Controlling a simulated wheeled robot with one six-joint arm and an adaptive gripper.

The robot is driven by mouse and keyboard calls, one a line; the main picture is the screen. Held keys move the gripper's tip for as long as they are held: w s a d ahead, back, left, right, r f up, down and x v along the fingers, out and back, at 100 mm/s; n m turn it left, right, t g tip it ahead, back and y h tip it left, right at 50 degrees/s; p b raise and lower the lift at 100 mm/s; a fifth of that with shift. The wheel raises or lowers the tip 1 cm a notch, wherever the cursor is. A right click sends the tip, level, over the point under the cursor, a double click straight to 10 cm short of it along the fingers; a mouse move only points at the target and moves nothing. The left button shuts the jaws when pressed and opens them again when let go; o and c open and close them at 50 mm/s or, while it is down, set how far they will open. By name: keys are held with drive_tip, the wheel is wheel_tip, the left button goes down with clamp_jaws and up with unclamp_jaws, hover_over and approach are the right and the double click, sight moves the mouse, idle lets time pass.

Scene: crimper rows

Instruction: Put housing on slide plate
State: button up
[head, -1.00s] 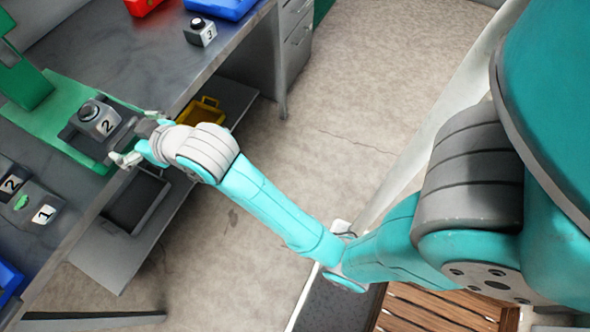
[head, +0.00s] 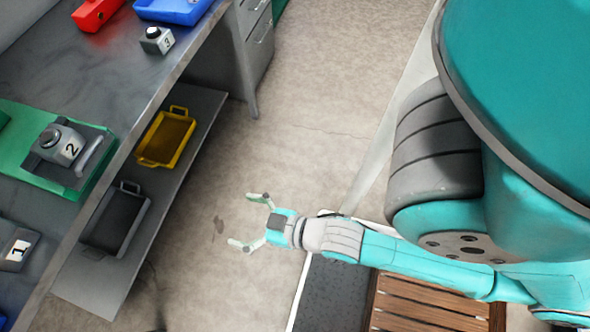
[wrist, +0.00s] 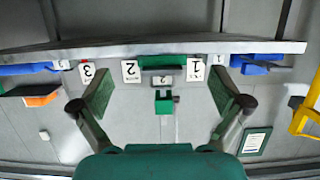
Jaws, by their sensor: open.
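A grey box-shaped housing with a black round top and a label 2 (head: 62,143) sits upright on a dark grey slide plate (head: 45,172) on a green base (head: 12,150), at the left of the head view. My gripper (head: 254,221) is open and empty over the floor, well to the right of the bench and clear of the housing. In the wrist view its two green-padded fingers are spread (wrist: 160,85), with nothing between them. That view is upside down, and a small label 2 shows far off beyond the fingers.
A grey block labelled 1 (head: 18,249) and one labelled 3 (head: 157,40) stand on the bench. Red (head: 95,13) and blue (head: 173,9) bins lie at its far end. Yellow (head: 166,138) and dark (head: 116,220) trays sit on the lower shelf. The floor around my gripper is clear.

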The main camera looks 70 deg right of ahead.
drive_tip(key=f+v, duration=0.1)
drive_tip(key=v, duration=1.3)
drive_tip(key=shift+s+f, duration=0.2)
drive_tip(key=shift+c, duration=0.3)
